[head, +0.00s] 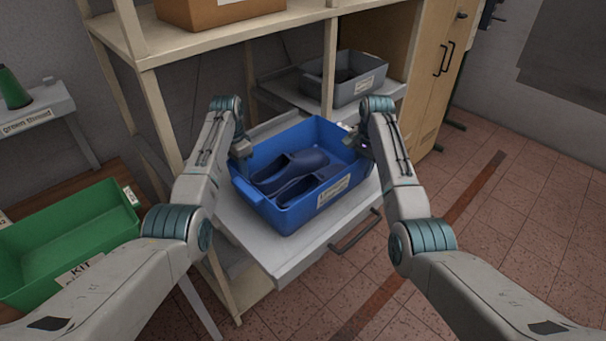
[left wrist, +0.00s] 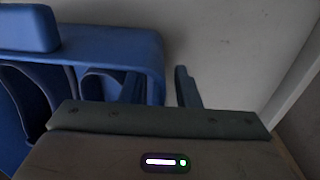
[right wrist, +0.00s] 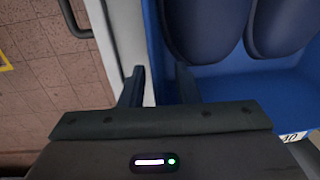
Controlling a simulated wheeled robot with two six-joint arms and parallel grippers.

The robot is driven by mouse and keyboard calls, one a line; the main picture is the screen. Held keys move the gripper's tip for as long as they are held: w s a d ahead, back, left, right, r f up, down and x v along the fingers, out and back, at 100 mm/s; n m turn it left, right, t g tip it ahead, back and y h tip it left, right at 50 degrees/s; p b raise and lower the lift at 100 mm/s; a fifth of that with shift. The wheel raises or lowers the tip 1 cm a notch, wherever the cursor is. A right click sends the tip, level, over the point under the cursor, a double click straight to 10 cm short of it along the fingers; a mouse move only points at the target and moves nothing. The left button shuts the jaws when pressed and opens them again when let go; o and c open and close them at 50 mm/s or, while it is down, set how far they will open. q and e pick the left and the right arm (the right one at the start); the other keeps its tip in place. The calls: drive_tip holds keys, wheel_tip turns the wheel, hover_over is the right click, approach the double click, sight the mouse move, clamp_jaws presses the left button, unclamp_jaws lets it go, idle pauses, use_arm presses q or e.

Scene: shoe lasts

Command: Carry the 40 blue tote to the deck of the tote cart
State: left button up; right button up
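The blue tote (head: 290,216) stands on a pulled-out grey shelf and holds two dark blue shoe lasts (head: 290,165). Its label, partly in view at the right wrist view's edge, seems to read 40. My left gripper (head: 241,152) is at the tote's left wall; in the left wrist view its fingers (left wrist: 158,88) are apart, on either side of the blue wall (left wrist: 153,65). My right gripper (head: 358,146) is at the right wall; in the right wrist view its open fingers (right wrist: 160,86) straddle that wall. I cannot make out the tote cart.
The grey pulled-out shelf (head: 275,259) has a dark handle at its front. A wooden rack post stands close to my left arm. A grey tote (head: 346,80) sits on a shelf behind. A green tote (head: 75,235) is at left. Tiled floor is open at right.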

sight(364, 159)
use_arm(q)
clamp_jaws()
use_arm(e)
clamp_jaws()
use_arm(q)
drive_tip(key=shift+r, duration=0.15)
use_arm(e)
drive_tip(key=shift+r, duration=0.15)
